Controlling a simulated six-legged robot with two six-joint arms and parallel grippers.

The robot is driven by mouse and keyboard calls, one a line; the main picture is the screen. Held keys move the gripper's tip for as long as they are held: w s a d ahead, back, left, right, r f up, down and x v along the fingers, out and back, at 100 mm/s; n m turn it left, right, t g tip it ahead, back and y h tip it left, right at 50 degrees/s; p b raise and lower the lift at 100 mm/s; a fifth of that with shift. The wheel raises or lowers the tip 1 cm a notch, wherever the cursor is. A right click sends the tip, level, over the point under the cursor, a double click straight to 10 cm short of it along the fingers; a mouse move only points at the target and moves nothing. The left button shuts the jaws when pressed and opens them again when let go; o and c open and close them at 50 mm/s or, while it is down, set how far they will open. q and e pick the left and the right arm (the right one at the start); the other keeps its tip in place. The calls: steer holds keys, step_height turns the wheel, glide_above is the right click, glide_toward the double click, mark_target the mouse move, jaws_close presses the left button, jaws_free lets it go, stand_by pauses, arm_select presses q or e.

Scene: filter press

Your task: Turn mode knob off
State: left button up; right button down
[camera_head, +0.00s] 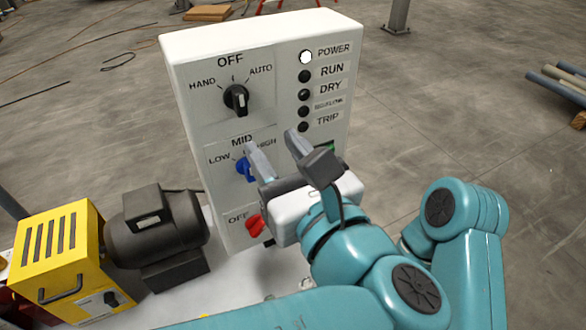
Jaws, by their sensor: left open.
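The black knob (236,98), with HAND, OFF and AUTO marked around it, is on the upper left of a white control panel (185,60). It stands out from the panel face; I cannot tell surely which mark it points to. My left gripper (271,140) is open, its two grey fingers apart and pointing up toward the panel. It is below and to the right of the black knob, apart from it, with nothing between the fingers. Its left finger partly covers the blue knob (243,169) marked LOW, MID and HIGH. My right gripper is not in view.
A red knob (254,225) is low on the panel, close to my gripper's body. Indicator lights run down the right side; the POWER light (306,57) is white. A dark motor (155,230) and a yellow box (55,250) stand left. Pipes (560,80) lie far right.

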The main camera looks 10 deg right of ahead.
arm_select(q)
steer(key=v, duration=0.4)
steer(key=shift+s, duration=0.1)
steer(key=shift+f, duration=0.15)
